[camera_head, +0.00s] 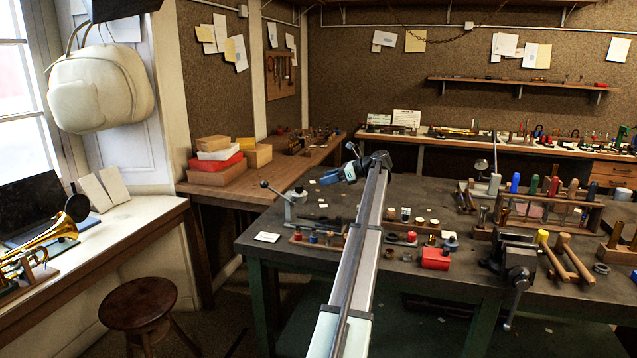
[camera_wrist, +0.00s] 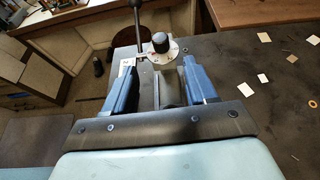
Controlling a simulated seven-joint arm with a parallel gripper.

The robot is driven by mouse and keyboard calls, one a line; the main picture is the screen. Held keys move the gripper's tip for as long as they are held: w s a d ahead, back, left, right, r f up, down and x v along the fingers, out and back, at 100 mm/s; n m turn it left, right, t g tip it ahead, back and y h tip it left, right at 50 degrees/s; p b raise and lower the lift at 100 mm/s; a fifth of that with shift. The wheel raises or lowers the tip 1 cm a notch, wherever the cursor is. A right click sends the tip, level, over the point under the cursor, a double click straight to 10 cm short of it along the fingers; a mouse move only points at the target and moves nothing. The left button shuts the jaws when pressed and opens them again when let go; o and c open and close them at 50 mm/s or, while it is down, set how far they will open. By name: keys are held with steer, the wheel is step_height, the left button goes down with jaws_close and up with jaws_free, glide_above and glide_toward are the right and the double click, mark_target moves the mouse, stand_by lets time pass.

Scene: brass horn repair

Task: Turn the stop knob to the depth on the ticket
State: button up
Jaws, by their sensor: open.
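A black knob (camera_wrist: 160,42) stands on a round pale plate with small marks, just beyond my fingertips in the wrist view; it looks like the stop knob. It belongs to a grey bench tool with a lever (camera_head: 296,208), at the left of the dark bench in the head view. My gripper (camera_wrist: 158,68) has its two blue fingers apart with nothing between them. In the head view my gripper (camera_head: 340,170) hangs above and right of the tool. A white card (camera_head: 267,237) lies at the bench's front left corner; whether it is the ticket, I cannot tell.
The lever's dark arm (camera_wrist: 138,22) rises left of the knob. Small paper scraps (camera_wrist: 264,37) lie on mostly clear bench to the right.

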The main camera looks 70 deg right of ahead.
mark_target(299, 185)
steer(key=shift+s+a+r+n+g+y, duration=0.2)
steer(key=shift+a+r+n+y, duration=0.1)
steer(key=shift+n+y, duration=0.35)
steer(key=shift+s+a+r+n+g+y, duration=0.15)
steer(key=shift+a+n+y, duration=0.2)
steer(key=shift+n+y, duration=0.3)
steer(key=shift+s+a+r+n+g+y, duration=0.25)
steer(key=shift+n+y, duration=0.25)
steer(key=shift+y, duration=0.3)
steer(key=shift+a, duration=0.1)
steer(key=w+f+m+h, duration=0.1)
steer(key=w+f, duration=0.1)
steer(key=w, duration=0.2)
steer(key=w+d+f+m+h, duration=0.1)
steer(key=w+f, duration=0.1)
steer(key=w, duration=0.3)
steer(key=w+f+m+t+h, duration=0.1)
steer(key=w+f, duration=0.1)
steer(key=w, duration=0.2)
steer(key=shift+w+d+f+h, duration=0.1)
steer(key=shift+w+d+h, duration=0.05)
steer(key=shift+d+h, duration=0.2)
